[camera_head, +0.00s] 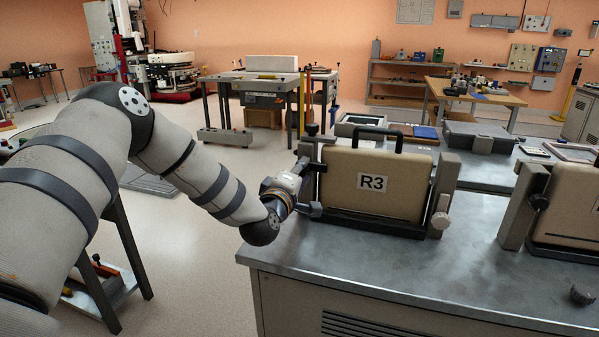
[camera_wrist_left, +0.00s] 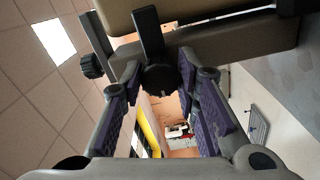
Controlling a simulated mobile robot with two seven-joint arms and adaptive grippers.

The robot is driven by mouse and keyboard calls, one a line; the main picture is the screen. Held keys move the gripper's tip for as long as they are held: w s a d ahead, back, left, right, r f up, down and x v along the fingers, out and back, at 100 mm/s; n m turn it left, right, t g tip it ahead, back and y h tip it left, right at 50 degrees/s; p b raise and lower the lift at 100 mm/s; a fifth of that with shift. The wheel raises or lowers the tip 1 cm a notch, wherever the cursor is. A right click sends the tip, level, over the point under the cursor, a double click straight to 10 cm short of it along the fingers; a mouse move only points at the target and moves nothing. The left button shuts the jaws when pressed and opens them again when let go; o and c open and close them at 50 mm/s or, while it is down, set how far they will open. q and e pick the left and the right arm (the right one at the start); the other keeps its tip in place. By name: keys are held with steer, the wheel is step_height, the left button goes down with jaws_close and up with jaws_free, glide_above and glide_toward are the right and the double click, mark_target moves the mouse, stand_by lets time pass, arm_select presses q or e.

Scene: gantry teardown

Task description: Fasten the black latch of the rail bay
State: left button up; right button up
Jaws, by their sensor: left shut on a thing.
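The rail bay is a dark grey frame (camera_head: 447,180) on the metal bench, holding a tan case (camera_head: 372,205) marked R3 with a black handle. My left gripper (camera_head: 309,190) is at the left side post of this bay. In the left wrist view, my left gripper (camera_wrist_left: 160,84) is shut on the round black latch knob (camera_wrist_left: 160,77), between its purple finger pads. A dark bar (camera_wrist_left: 148,32) runs from the knob toward the tan case. In the head view the latch is mostly hidden by my gripper. My right gripper is not in view.
A second black knob (camera_head: 312,129) tops the left post. Another bay (camera_head: 521,205) with a tan case stands to the right. A small dark knob (camera_head: 582,294) lies on the bench (camera_head: 420,275), whose front is mostly clear.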

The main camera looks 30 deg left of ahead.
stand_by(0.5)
arm_select(q)
steer(key=o, duration=1.2)
steer(key=shift+c, duration=0.2)
steer(key=shift+s, duration=0.1)
steer(key=v, duration=1.1)
steer(key=shift+s+d, duration=0.2)
steer(key=shift+s, duration=0.2)
